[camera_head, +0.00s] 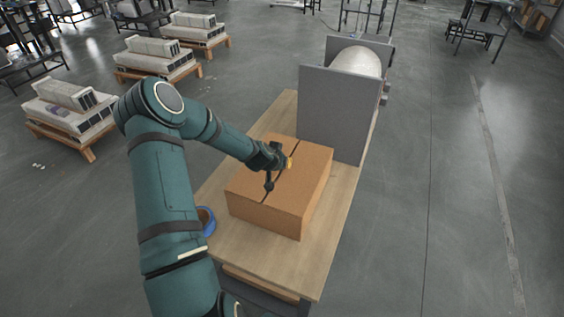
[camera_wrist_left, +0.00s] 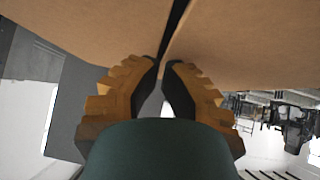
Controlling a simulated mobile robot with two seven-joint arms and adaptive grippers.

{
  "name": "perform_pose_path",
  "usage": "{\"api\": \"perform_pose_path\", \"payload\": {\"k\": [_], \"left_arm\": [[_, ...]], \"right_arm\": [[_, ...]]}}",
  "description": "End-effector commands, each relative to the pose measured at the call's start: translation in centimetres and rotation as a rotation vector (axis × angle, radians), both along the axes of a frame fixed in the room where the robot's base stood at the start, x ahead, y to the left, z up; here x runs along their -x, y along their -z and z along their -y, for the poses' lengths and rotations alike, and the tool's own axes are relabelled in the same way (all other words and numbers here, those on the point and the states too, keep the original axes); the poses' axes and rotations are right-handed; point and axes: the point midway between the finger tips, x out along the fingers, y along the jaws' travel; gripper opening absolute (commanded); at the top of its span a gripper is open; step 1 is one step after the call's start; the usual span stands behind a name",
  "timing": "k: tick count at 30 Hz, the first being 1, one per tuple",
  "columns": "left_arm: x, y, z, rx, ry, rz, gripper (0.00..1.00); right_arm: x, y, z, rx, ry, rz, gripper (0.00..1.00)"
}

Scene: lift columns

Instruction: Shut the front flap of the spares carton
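The spares carton (camera_head: 268,217) is a brown cardboard box on a wooden-topped bench. Its top looks nearly flat, with a right flap (camera_head: 308,165) and a left flap (camera_head: 243,184) separated by a narrow dark slit. I cannot tell which one is the front flap, or whether each lies fully flush. My left gripper (camera_head: 286,164) is over the carton's top, close to the slit; contact is unclear. In the left wrist view its ridged fingertips (camera_wrist_left: 161,68) are almost together with nothing seen between them, and cardboard (camera_wrist_left: 235,45) fills the top. My right gripper is not in view.
A blue tape roll (camera_head: 207,221) lies on the bench (camera_head: 318,265) left of the carton, beside my arm. A grey upright panel (camera_head: 330,115) stands close behind the carton, with a pale cylinder (camera_head: 358,62) beyond it. Loaded pallets (camera_head: 70,110) stand on the floor at left.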

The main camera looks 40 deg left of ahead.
Motion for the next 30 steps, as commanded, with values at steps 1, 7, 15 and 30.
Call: {"api": "perform_pose_path", "payload": {"k": [1, 7, 15, 30], "left_arm": [[0.0, 0.1, 0.0, 0.002, 0.0, -0.001, 0.0], [0.1, 0.1, 0.0, 0.002, 0.0, -0.001, 0.0], [0.0, -0.6, 0.0, 0.001, 0.001, -0.002, 0.0], [-0.4, -3.2, -0.1, -0.001, 0.003, 0.0, 0.0]], "right_arm": [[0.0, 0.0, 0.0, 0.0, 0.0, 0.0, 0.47], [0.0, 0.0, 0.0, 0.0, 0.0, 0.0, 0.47], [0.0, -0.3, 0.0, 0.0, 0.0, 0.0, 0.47], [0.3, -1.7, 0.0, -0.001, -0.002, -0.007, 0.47]]}}
